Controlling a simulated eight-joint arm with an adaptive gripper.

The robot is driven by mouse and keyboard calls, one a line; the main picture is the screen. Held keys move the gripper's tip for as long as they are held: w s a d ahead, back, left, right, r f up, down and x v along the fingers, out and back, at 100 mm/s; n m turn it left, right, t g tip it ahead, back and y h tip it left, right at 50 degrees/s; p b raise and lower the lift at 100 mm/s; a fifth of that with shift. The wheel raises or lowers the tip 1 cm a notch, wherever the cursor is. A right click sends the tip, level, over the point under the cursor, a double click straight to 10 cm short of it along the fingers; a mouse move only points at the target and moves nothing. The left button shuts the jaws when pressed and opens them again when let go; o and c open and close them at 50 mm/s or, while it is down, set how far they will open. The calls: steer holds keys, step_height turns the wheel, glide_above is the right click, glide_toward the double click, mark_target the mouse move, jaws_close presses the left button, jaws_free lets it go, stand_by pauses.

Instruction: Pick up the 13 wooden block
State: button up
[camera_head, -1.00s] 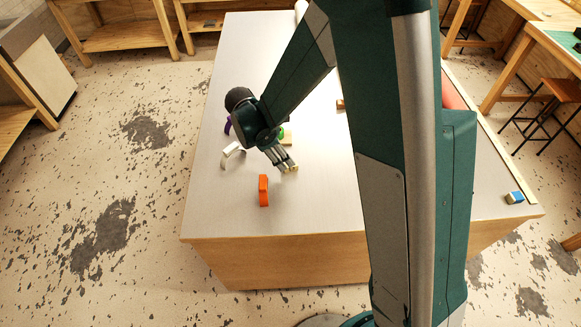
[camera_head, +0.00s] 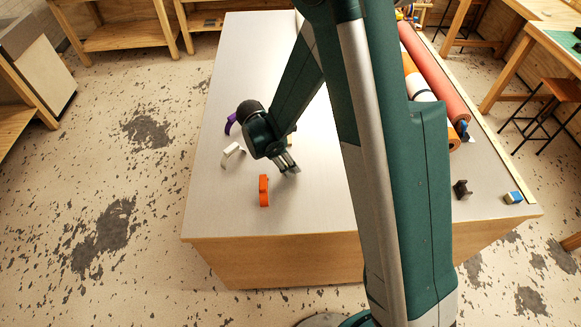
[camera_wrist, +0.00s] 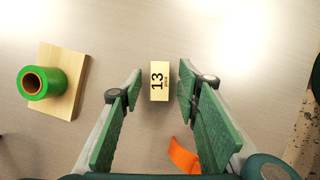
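The 13 wooden block (camera_wrist: 159,81) is a small pale block with a black "13" on its upper face. In the wrist view it lies between the two green-padded fingertips of my gripper (camera_wrist: 160,82), with a gap on each side. My gripper is open and holds nothing. In the head view my gripper (camera_head: 288,168) points down over the left part of the table; I cannot make out the block there, as the fingers cover its spot.
A green roll (camera_wrist: 42,82) stands on a wooden board (camera_wrist: 72,95) to the left. An orange piece (camera_head: 264,190) is close in front; white (camera_head: 233,152) and purple (camera_head: 230,121) pieces lie left. Long rolls (camera_head: 432,75), a dark object (camera_head: 461,188) and a blue-white block (camera_head: 514,197) are at right.

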steer(key=shift+c, duration=0.5)
steer(key=c, duration=0.8)
steer(key=shift+o, duration=0.2)
steer(key=shift+r, duration=0.15)
step_height(320, 180, up, 10)
steer(key=shift+b, duration=0.35)
